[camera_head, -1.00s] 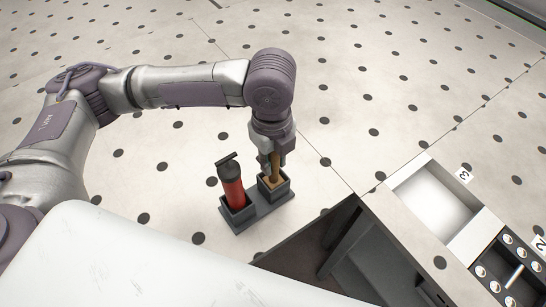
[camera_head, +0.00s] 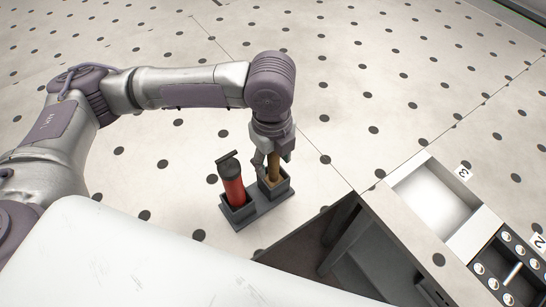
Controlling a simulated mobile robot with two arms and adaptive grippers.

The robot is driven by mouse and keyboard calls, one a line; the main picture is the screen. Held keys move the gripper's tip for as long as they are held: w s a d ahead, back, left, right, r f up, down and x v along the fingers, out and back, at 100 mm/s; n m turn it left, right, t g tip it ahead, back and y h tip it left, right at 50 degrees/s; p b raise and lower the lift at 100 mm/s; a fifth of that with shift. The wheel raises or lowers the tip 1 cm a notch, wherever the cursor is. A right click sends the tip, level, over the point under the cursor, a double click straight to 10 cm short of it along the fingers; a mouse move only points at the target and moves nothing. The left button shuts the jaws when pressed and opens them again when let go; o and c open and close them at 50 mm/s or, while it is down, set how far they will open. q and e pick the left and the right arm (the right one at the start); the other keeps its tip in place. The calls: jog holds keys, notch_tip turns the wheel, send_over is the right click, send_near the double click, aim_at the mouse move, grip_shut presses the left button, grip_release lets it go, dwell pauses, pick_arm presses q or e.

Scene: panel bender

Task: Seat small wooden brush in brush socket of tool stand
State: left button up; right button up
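The small wooden brush (camera_head: 274,170) stands upright with its lower end inside the brush socket (camera_head: 283,189), the right-hand square cup of the dark grey tool stand (camera_head: 258,208). My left gripper (camera_head: 267,163) is right above the socket, at the brush's upper part. One finger shows at the left of the handle, apart from it, so the gripper looks open. The brush's bottom is hidden by the socket walls. My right gripper is not in view.
A red cylinder with a black T-handle (camera_head: 232,185) stands in the stand's left cup. At the right is a bench with a white bin (camera_head: 433,205) and a dark tray of round pieces (camera_head: 507,268). A white surface (camera_head: 120,260) fills the lower left.

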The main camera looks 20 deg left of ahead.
pick_arm(q)
notch_tip(320, 180, up, 12)
jog(key=shift+r, duration=0.1)
dwell(0.5)
jog(key=shift+s, duration=0.1)
dwell(0.4)
